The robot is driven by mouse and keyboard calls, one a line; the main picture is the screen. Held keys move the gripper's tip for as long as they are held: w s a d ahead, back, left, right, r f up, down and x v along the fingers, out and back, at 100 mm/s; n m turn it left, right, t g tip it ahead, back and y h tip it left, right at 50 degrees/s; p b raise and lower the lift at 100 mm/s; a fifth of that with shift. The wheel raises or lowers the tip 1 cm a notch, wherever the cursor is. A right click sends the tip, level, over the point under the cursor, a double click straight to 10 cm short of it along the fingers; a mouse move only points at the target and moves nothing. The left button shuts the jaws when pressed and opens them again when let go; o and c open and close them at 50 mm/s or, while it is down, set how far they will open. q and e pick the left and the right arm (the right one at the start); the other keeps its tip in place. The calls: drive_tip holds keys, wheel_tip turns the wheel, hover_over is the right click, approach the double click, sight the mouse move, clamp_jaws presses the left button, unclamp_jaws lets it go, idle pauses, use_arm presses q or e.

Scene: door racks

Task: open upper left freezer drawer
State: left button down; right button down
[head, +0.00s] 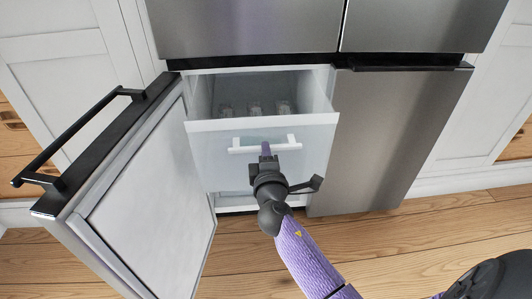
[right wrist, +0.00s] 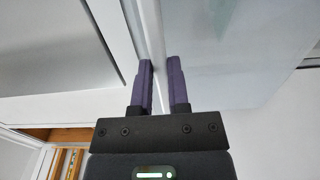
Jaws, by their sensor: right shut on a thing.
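The upper left freezer drawer (head: 210,152) is pulled out part of the way in the head view, with its translucent white front facing me and its top open. Its white bar handle (head: 240,148) runs across the front. My right gripper (head: 265,150) is at the middle of this handle. In the right wrist view, the purple fingers of my right gripper (right wrist: 160,72) stand on either side of the white handle bar (right wrist: 155,35) and are shut on it. The left freezer door (head: 145,190) stands swung wide open to the left, with a black handle. My left gripper is not in view.
Several clear items (head: 255,108) stand inside the drawer. The right freezer door (head: 395,130) is closed, as are the steel doors above (head: 245,25). White cabinets (head: 65,60) flank the fridge. The wooden floor (head: 400,240) in front is clear at right.

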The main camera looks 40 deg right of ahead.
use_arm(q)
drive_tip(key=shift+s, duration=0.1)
use_arm(e)
drive_tip(key=c, duration=0.6)
unclamp_jaws()
use_arm(q)
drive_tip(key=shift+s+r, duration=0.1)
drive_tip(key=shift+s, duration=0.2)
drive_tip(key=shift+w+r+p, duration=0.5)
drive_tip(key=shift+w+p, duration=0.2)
drive_tip(key=shift+p, duration=0.05)
use_arm(e)
drive_tip(key=v, duration=1)
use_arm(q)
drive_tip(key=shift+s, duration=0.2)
use_arm(e)
drive_tip(key=shift+w+f, duration=0.1)
